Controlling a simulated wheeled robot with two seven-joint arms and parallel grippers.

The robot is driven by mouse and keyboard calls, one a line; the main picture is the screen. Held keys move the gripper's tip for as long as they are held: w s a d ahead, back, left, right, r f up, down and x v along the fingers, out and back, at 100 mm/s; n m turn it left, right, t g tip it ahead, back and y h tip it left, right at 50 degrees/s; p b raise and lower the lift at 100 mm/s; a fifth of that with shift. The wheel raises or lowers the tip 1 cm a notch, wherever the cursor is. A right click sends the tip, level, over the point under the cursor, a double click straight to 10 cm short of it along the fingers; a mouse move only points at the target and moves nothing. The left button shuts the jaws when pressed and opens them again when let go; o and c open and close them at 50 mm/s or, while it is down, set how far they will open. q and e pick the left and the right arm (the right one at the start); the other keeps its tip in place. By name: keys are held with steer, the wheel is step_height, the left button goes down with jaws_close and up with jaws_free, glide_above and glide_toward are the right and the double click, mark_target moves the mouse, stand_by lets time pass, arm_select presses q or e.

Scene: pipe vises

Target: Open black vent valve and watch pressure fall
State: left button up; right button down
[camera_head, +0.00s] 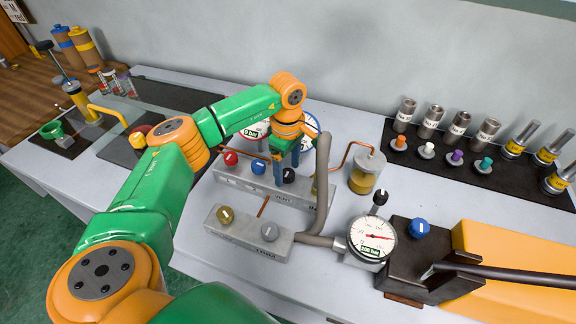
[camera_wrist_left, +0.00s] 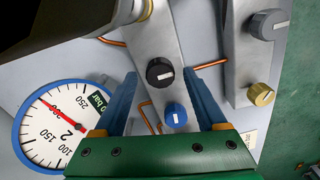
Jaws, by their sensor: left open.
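The black vent knob (camera_head: 289,175) sits on a grey manifold block (camera_head: 238,180), near a VENT label, with a white line on its top. My left gripper (camera_head: 286,166) points down at it with blue fingers, open. In the left wrist view, the black knob (camera_wrist_left: 160,72) lies between the fingertips of the gripper (camera_wrist_left: 161,74); I cannot tell whether they touch it. A blue-rimmed gauge (camera_wrist_left: 45,137) shows there with a red needle well off its end stop; in the head view my arm partly hides it. My right gripper is not in view.
A blue knob (camera_head: 258,167) and a red knob (camera_head: 230,158) share the block. A front block (camera_head: 240,238), a grey hose (camera_head: 323,185), a white-faced gauge (camera_head: 372,237) and an oil jar (camera_head: 366,172) stand close around. Several fittings stand on a black mat (camera_head: 480,187) at right.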

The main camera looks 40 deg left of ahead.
arm_select(q)
steer(key=shift+f, duration=0.2)
steer(key=shift+d, duration=0.1)
steer(key=c, duration=0.4)
jaws_close()
